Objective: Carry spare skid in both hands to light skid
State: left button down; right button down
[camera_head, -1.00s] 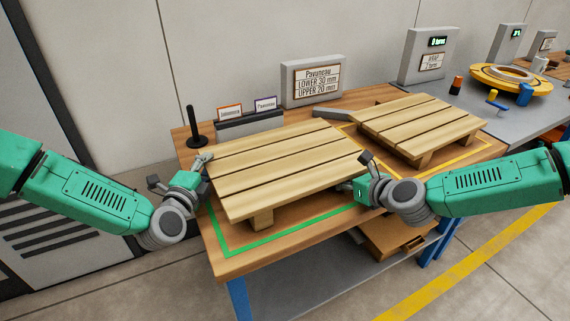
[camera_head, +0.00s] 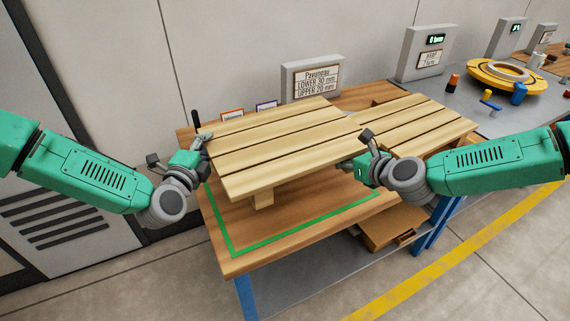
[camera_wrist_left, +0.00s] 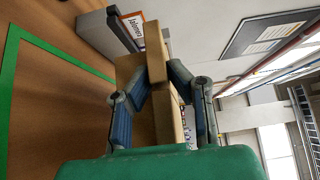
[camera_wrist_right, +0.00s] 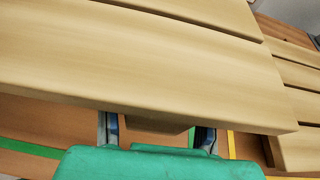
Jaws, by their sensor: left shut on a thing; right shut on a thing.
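A pale slatted wooden skid (camera_head: 272,157) is held level above the left part of the workbench, over a green outline. My left gripper (camera_head: 203,141) is shut on its left end; the left wrist view shows the skid's edge (camera_wrist_left: 156,50) between the fingers. My right gripper (camera_head: 361,155) is shut at its right end. In the right wrist view the skid (camera_wrist_right: 130,55) hides most of the right fingers. A second, similar skid (camera_head: 428,117) sits on the bench to the right, its left part hidden behind the held one.
A black post (camera_head: 196,120) is near the back left corner. A grey bench with a yellow turntable (camera_head: 505,75) stands at right. A cardboard box (camera_head: 388,228) is below the bench.

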aim_at(412, 120)
jog(key=i+l, duration=0.1)
jog(key=l, duration=0.3)
jog(key=i+l, duration=0.15)
jog(key=l, duration=0.2)
jog(key=i+l, duration=0.1)
jog(key=l, duration=0.3)
jog(key=i+l, duration=0.1)
jog(key=l, duration=0.25)
jog(key=i+l, duration=0.15)
jog(key=l, duration=0.25)
jog(key=i+l, duration=0.1)
jog(key=l, duration=0.25)
jog(key=u, duration=0.05)
